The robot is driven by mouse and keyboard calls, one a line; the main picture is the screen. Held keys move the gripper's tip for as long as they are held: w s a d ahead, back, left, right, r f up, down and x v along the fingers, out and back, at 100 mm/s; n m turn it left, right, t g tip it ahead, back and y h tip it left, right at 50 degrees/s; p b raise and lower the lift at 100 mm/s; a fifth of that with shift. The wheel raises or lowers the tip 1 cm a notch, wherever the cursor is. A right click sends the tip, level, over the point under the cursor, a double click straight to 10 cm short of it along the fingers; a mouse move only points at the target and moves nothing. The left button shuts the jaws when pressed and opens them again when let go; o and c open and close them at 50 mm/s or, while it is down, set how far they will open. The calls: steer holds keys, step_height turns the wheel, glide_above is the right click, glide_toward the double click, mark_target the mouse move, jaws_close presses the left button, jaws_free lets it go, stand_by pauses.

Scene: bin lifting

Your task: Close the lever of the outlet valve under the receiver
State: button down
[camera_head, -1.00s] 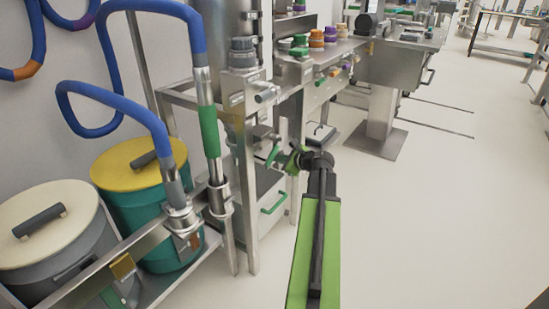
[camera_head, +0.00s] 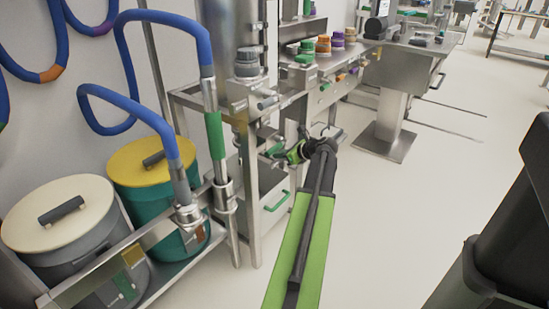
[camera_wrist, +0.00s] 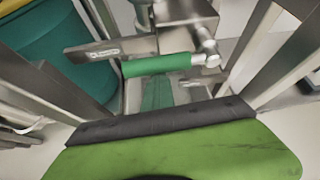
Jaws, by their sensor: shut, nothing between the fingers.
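The valve lever with a green sleeve (camera_wrist: 157,64) lies crosswise in the wrist view, below the metal valve body (camera_wrist: 185,13). A round metal fitting is at its right end. In the head view, the lever (camera_head: 273,150) shows as a small green piece under the receiver (camera_head: 228,35), partly hidden by my gripper. My gripper (camera_head: 290,154) is shut and empty, close to the lever on its right side. In the wrist view, my gripper's dark edge (camera_wrist: 165,120) is below the lever in the picture. I cannot tell whether they touch.
Steel frame posts (camera_head: 253,210) stand on both sides of the valve area. Bins with yellow (camera_head: 145,160) and cream (camera_head: 58,213) lids stand left, beneath blue hoses (camera_head: 165,17). Floor (camera_head: 370,220) on the right is open.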

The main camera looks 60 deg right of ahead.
steer(key=shift+w, duration=0.1)
stand_by(0.4)
step_height(320, 180, down, 5)
steer(key=b, duration=0.5)
steer(key=p+v, duration=0.6)
steer(key=v, duration=0.5)
steer(key=shift+d+r, duration=0.25)
steer(key=shift+r, duration=0.1)
